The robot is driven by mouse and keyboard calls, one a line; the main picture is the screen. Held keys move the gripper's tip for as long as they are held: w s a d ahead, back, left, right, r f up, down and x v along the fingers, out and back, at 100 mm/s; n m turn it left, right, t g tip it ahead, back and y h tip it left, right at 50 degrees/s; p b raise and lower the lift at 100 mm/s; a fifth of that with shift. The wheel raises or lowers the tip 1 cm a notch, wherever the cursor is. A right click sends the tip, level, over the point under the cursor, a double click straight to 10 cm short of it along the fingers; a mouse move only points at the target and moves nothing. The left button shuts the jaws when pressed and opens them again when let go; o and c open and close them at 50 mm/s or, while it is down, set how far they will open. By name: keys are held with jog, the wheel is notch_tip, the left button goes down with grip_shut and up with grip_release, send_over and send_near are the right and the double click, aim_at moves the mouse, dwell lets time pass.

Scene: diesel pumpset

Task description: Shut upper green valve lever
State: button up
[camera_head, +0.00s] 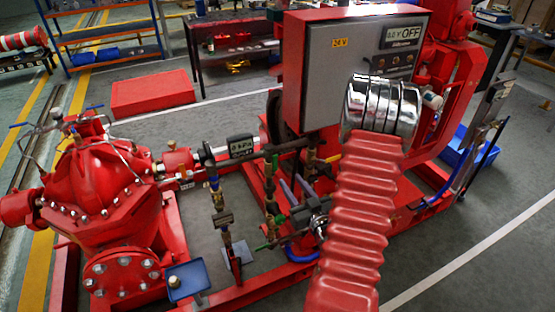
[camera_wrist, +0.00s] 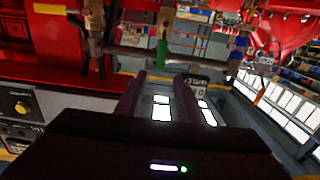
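In the head view, a green lever (camera_head: 275,164) stands near vertical on the upper part of the brass and red pipework, just below the dark horizontal pipe. A second green lever (camera_head: 265,247) sits lower, lying near level. The fingers point toward a horizontal pipe (camera_wrist: 155,54); I cannot tell the distance. My gripper is not clearly visible in the head view.
The grey control panel (camera_head: 345,85) stands above and right of the pipework. The red pump (camera_head: 95,185) is at left. A blue tray (camera_head: 187,281) stands low at front. A ribbed red shape with chrome bands hides the right part of the frame. Open floor lies at right.

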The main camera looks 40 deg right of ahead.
aim_at(276, 160)
jog(key=x, duration=1.3)
jog(key=shift+w, duration=0.1)
jog(key=shift+c, duration=0.3)
grip_shut()
